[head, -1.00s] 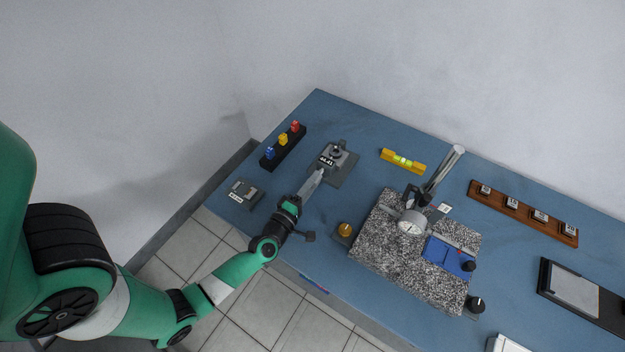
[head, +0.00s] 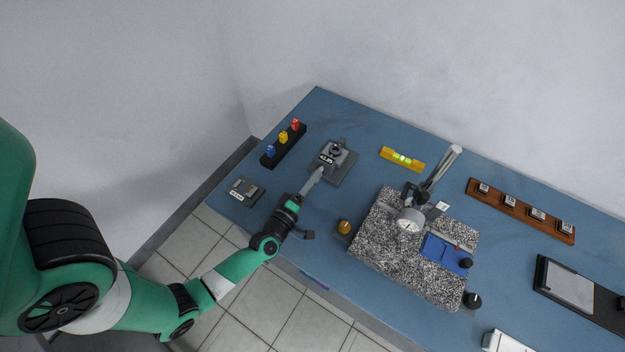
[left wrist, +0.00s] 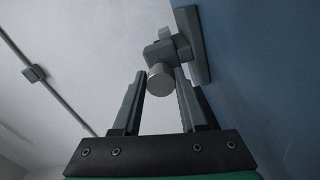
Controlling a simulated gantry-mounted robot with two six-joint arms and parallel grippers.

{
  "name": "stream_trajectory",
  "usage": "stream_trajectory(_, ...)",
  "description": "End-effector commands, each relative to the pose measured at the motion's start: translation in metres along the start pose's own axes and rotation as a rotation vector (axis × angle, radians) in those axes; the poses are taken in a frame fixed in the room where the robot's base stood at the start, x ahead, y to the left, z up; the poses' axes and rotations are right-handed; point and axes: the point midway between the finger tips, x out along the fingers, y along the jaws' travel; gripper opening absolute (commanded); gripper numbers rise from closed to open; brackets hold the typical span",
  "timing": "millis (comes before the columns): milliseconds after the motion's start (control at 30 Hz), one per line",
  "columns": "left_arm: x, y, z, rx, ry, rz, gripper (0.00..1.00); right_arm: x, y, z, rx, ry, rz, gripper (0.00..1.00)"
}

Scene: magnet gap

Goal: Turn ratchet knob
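The grey micrometer-like device (head: 343,153) stands on a grey plate on the blue table, with a small number label on its front. In the left wrist view its ratchet knob (left wrist: 160,81) is a short pale cylinder with its round end toward me. My left gripper (head: 317,176) reaches it from the front edge of the table. In the head view the knob is hidden behind the fingers. My right gripper is not in view.
A black rack (head: 284,148) with blue, yellow and red pieces stands behind left. A small grey block (head: 245,190) lies left of my gripper.

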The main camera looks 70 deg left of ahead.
Motion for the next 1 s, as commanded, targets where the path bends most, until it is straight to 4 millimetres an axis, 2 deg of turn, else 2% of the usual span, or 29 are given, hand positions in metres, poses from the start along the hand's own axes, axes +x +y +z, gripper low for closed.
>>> stream_trajectory(33, 0.000, 0.001, 0.000, 0.000, 0.001, 0.002, 0.52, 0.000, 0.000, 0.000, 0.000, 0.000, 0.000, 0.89)
stream_trajectory(133, 0.000, 0.000, 0.000, -0.001, 0.000, 0.000, 0.69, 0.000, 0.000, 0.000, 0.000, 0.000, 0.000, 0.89)
stream_trajectory(433, -0.001, -0.001, 0.000, -0.001, -0.002, -0.002, 0.69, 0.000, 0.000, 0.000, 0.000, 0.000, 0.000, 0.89)
stream_trajectory(533, -0.009, 0.000, 0.001, -0.001, -0.003, -0.003, 0.69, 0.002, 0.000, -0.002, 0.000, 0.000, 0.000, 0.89)
stream_trajectory(667, -0.033, 0.001, 0.001, 0.000, -0.006, -0.005, 0.69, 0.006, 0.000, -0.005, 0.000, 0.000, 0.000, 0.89)
stream_trajectory(900, -0.090, 0.002, 0.001, 0.000, -0.008, -0.004, 0.69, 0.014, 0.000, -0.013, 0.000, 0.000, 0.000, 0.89)
stream_trajectory(1000, -0.105, 0.002, 0.002, -0.001, -0.009, -0.001, 0.69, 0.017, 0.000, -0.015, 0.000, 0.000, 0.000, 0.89)
